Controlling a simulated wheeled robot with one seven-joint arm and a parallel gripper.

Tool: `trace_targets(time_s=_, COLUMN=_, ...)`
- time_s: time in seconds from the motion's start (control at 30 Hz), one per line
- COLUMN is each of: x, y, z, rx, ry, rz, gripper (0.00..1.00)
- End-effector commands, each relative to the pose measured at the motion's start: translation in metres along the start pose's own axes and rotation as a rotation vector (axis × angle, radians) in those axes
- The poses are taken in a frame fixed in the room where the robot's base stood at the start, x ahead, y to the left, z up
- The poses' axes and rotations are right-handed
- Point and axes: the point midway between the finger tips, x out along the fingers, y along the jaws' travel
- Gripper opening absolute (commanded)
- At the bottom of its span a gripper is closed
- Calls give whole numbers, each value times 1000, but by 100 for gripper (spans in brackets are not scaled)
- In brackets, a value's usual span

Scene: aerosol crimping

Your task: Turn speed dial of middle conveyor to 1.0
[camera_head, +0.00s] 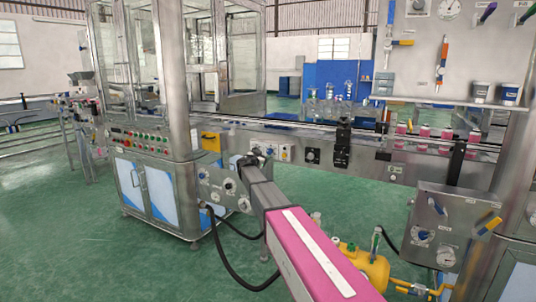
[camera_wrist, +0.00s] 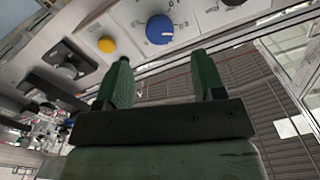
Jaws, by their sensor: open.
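A blue speed dial (camera_wrist: 160,29) on a pale control panel shows in the wrist view, with printed scale marks around it. A small white mark shows on its face, but its reading is too small to tell. My gripper (camera_wrist: 160,57) is open, with its two green fingers apart. The fingertips lie below the dial in the picture, one on each side, and nothing is between them. In the head view my gripper (camera_head: 250,160) is small and dark at the far end of my arm, near the conveyor's front panels. The conveyor (camera_head: 350,140) runs across the middle.
A yellow button (camera_wrist: 107,44) sits left of the dial, and a dark knob sits at its upper right. A steel machine cabinet (camera_head: 155,195) stands left of my arm. A yellow tank (camera_head: 367,270) and a control box (camera_head: 435,240) stand at right. Green floor is free at left.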

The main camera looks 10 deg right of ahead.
Motion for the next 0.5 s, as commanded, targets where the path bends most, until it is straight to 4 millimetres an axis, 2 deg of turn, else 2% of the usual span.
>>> trace_targets(time_s=0.03, x=13, y=-2, z=1, rx=0, ry=0, rz=1, gripper=63)
trace_targets(time_s=0.23, x=48, y=-1, z=1, rx=-1, ry=0, rz=2, gripper=63)
trace_targets(time_s=0.4, x=65, y=-1, z=1, rx=-1, ry=-1, rz=0, gripper=63)
trace_targets(time_s=0.5, x=68, y=0, z=0, rx=-1, ry=-1, rz=0, gripper=63)
